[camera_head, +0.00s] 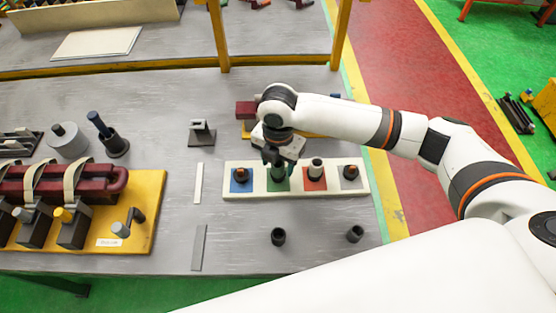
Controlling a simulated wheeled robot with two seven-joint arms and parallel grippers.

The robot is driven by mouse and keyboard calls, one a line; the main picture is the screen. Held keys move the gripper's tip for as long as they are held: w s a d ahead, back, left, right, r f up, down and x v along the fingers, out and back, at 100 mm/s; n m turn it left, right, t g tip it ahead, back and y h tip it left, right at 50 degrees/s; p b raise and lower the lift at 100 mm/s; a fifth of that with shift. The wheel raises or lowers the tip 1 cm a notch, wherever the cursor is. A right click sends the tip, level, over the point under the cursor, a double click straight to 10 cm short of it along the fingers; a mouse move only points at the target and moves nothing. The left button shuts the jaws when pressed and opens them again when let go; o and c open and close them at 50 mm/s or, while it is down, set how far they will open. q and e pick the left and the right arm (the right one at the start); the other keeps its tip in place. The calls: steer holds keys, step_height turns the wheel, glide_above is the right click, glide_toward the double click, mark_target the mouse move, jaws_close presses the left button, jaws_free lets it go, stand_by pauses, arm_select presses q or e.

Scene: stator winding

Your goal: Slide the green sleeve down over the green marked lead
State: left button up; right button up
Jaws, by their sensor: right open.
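A white block (300,191) carries coloured squares in a row, each with a short upright lead. The green square (278,186) is second from the left. My right gripper (277,168) points down directly above it, its dark fingers open around the green marked lead's place. The fingers hide most of that lead, and I cannot make out the green sleeve or tell whether it sits on the lead. My left gripper is not in view.
The blue square (241,187) and the red square (314,184) flank the green one; a pale sleeve stands on the red. Two small dark cups (278,236) (355,234) stand in front. A yellow plate (143,238) with the dark red coil part fills the left.

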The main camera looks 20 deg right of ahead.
step_height(320, 180, up, 12)
steer(key=b, duration=0.1)
stand_by(0.4)
stand_by(0.6)
